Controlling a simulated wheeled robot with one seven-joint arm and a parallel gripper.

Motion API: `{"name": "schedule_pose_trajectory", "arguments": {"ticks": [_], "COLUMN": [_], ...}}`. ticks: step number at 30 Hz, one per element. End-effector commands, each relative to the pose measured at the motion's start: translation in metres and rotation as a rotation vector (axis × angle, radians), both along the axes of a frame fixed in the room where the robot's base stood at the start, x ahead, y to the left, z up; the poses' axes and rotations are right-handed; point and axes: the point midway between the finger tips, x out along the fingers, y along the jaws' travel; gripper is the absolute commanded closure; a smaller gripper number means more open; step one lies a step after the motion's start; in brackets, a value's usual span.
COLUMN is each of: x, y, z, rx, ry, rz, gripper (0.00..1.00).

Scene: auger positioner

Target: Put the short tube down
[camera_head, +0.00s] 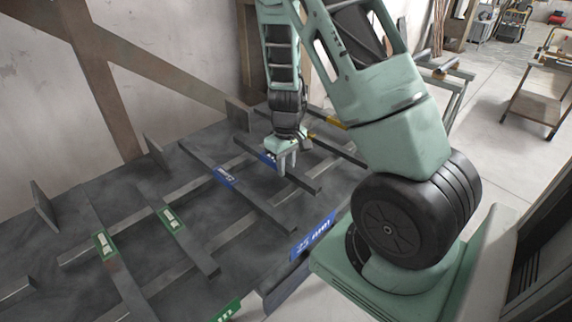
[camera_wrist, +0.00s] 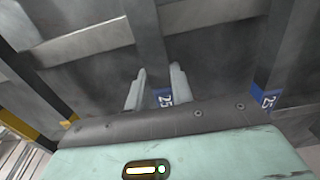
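My gripper (camera_head: 286,170) points down over the dark rack (camera_head: 135,195), near a bar with a blue label (camera_head: 268,158). In the wrist view its two pale fingers (camera_wrist: 158,82) stand apart. Between them I see only the dark bar and a blue label reading 25 (camera_wrist: 163,98), so the gripper is open and empty. I cannot make out the short tube for certain in either view. Whether the fingertips touch the rack cannot be told.
The rack has crossing bars and upright end plates (camera_head: 239,114). Its labels are blue, green (camera_head: 103,244) and yellow (camera_head: 336,122). A blue 25 mm sign (camera_head: 312,236) is on the front edge. A wall stands behind. A green trestle (camera_head: 455,95) stands at right.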

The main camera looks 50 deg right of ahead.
Motion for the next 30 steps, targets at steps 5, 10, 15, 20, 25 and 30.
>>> {"name": "schedule_pose_trajectory", "arguments": {"ticks": [5,10,15,20,25,30], "x": [0.000,0.000,0.001,0.001,0.002,0.001], "y": [0.000,0.000,0.000,0.001,0.001,0.000], "z": [0.000,0.000,0.012,0.042,0.079,0.107], "rx": [0.000,0.000,0.000,0.000,-0.001,0.000], "ry": [0.000,0.000,-0.003,-0.005,-0.006,-0.004], "rz": [0.000,0.000,0.001,0.003,0.004,0.002], "gripper": [0.56,0.56,0.56,0.56,0.56,0.56]}}
